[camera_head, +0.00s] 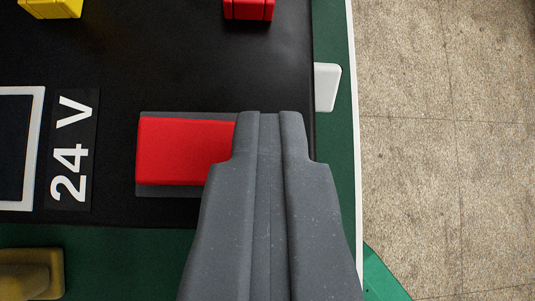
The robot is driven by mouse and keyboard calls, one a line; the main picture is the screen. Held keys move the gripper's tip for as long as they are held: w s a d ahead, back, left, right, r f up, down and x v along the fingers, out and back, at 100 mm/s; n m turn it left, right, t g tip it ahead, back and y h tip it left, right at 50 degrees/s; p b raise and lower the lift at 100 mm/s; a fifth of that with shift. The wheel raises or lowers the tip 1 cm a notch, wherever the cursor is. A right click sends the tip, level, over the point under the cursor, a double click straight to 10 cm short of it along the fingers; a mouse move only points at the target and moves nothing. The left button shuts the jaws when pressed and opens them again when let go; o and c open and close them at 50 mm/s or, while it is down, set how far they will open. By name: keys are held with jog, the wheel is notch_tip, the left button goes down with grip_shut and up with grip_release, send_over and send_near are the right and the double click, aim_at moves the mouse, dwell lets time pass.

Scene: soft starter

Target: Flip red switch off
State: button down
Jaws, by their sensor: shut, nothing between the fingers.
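The red switch (183,151) is a red rocker on a dark grey base plate (160,190), set on the black panel beside the "24 V" label (71,150). Its left part shows in the head camera view; my gripper covers its right end. My gripper (269,115) is shut and empty, reaching up from the bottom of the view over or against the right end of the switch. I cannot tell whether the fingers touch it. Which way the rocker is tilted is not clear from this angle.
A red block (249,9) and a yellow block (52,8) sit at the top edge. A white tab (327,87) is at the panel's right edge. A brownish-yellow part (32,273) is at lower left. Bare floor (445,150) lies to the right.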

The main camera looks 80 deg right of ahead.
jog(key=shift+a, duration=0.1)
jog(key=shift+w+a+r+b, duration=0.25)
jog(key=shift+w+a+b, duration=0.25)
dwell(0.3)
jog(key=shift+d+r, duration=0.1)
jog(key=shift+r, duration=0.4)
jog(key=r, duration=0.2)
jog(key=s+r, duration=0.1)
jog(key=r, duration=0.1)
jog(key=s+d+v, duration=0.1)
jog(key=v, duration=0.7)
jog(key=shift+s, duration=0.35)
jog(key=shift+r, duration=0.15)
